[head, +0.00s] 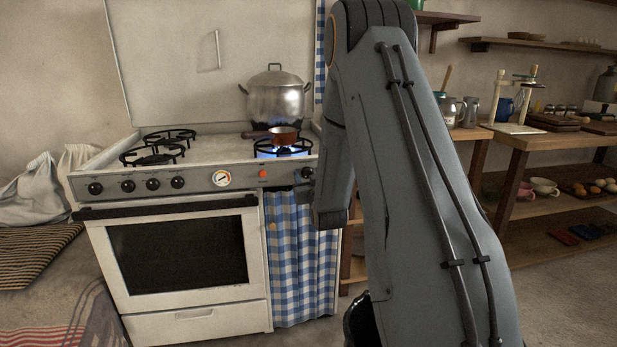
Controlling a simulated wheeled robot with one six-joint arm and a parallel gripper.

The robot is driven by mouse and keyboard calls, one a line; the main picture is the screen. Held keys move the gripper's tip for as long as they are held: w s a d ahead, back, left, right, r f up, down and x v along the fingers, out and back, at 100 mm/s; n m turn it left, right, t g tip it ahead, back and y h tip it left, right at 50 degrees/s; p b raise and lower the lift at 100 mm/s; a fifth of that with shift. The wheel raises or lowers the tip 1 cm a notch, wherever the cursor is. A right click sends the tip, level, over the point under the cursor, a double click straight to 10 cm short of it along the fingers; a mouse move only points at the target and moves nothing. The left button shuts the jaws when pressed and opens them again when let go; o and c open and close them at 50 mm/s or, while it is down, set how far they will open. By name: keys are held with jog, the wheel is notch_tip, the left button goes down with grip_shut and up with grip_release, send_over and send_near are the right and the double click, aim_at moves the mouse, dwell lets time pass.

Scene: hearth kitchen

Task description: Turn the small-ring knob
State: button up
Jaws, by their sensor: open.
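The white stove (205,181) has several black knobs (152,184) on the left of its front panel. One more dark knob (307,172) sits at the panel's right end. No label I can read tells which is the small-ring knob. My gripper (305,188) shows only as a small dark part beside my arm, close to the right-end knob. It is open; my arm hides most of it, and I cannot tell whether it touches the knob.
A large lidded steel pot (276,100) stands behind the pan. A dial gauge (221,178) and an orange button (262,173) are on the panel. A blue checked curtain (298,260) hangs below. Wooden shelves (530,140) with crockery stand at right.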

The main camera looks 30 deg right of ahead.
jog(key=c, duration=1.1)
jog(key=shift+o, duration=0.2)
